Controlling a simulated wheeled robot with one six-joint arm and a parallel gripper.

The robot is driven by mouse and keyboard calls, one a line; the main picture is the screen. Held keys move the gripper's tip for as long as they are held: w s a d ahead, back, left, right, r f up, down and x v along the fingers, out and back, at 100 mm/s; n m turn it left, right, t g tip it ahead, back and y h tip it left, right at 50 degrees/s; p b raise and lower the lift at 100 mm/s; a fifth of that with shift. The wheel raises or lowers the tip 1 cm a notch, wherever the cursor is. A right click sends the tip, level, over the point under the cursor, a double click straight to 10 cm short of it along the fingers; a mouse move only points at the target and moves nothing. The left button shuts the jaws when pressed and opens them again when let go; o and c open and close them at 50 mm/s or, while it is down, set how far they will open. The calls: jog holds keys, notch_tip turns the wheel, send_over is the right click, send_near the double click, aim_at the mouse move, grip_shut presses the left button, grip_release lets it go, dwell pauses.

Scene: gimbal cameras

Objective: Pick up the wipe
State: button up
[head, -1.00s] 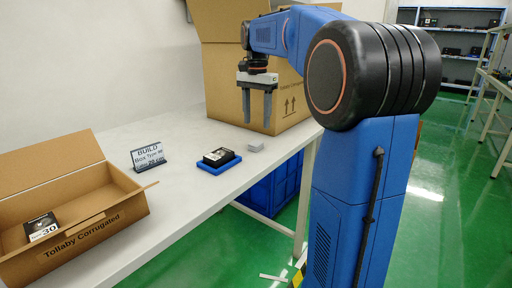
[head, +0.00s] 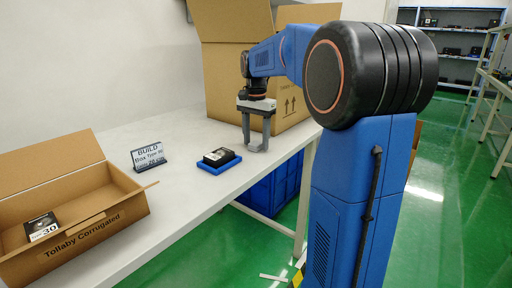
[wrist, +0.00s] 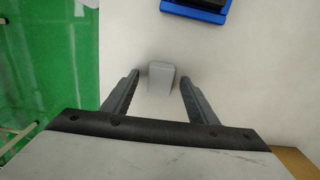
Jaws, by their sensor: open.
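The wipe looks like a small light-grey block (wrist: 161,77) on the white table, centred between the fingertips in the wrist view. In the head view the grey block (head: 256,147) shows only in part, low between the fingers. My gripper (head: 256,148) is open and points down over it, with one finger on each side. It also shows in the wrist view (wrist: 160,80), where a gap is visible between each finger and the block. I cannot tell exactly how high the fingertips are above the table.
A blue tray (head: 232,165) holding a black device (head: 217,156) lies left of the gripper. A sign (head: 148,156) and an open carton (head: 110,221) with a boxed item (head: 41,227) stand further left. A large carton (head: 228,85) stands behind. The table edge is close on the right.

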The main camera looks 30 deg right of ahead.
aim_at(256, 143)
jog(key=c, duration=1.1)
notch_tip(256, 143, up, 10)
jog(key=shift+r, duration=0.1)
jog(key=o, duration=0.5)
jog(key=shift+c, duration=0.2)
jog(key=c, duration=0.4)
